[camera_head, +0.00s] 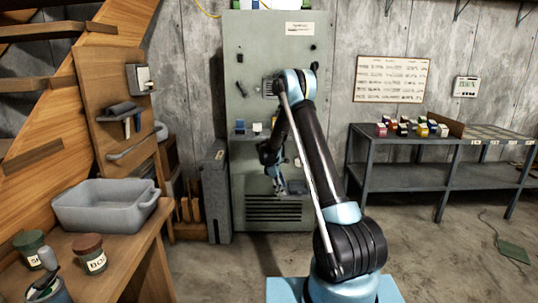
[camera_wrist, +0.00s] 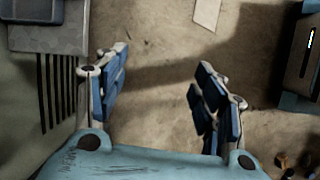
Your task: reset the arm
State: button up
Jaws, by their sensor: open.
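My gripper (camera_wrist: 155,95) is open and empty in the wrist view, its two blue-padded fingers wide apart over bare concrete floor. In the head view my black and light-blue arm rises from its base and bends over toward the grey-green cabinet (camera_head: 250,75). My gripper (camera_head: 278,185) hangs there in front of the cabinet's lower half, pointing down. It looks small and partly dark there, and I cannot tell its gap to the cabinet.
A workbench at the left bears a grey tub (camera_head: 105,215) and lidded pots (camera_head: 90,255). A metal table (camera_head: 400,140) with small coloured boxes stands at the right. A grey case (camera_head: 216,190) stands beside the cabinet. Floor between cabinet and table is clear.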

jog(key=s+d+r+m+y, duration=0.1)
jog(key=s+d+r+m, duration=0.25)
jog(key=s+r, duration=0.65)
jog(key=s+d+r+m+y, duration=0.15)
jog(key=s+d+r, duration=0.25)
jog(key=s+r, duration=0.55)
jog(key=s+d+r+m+t, duration=0.1)
jog(key=s+d+r+m, duration=0.2)
jog(key=s, duration=0.4)
jog(key=s+d+r+m, duration=0.1)
jog(key=s+r+m, duration=0.1)
jog(key=s+r, duration=0.35)
jog(key=s+f+m+y, duration=0.1)
jog(key=s+f+m, duration=0.2)
jog(key=s, duration=0.8)
jog(key=s+d+f+m+t, duration=0.1)
jog(key=s+f+m, duration=0.2)
jog(key=s, duration=0.9)
notch_tip(320, 180, down, 4)
jog(key=shift+r+m+y, duration=0.2)
jog(key=shift+m+y, duration=0.1)
jog(key=shift+y, duration=0.05)
jog(key=shift+w+f, duration=0.2)
jog(key=shift+w, duration=0.3)
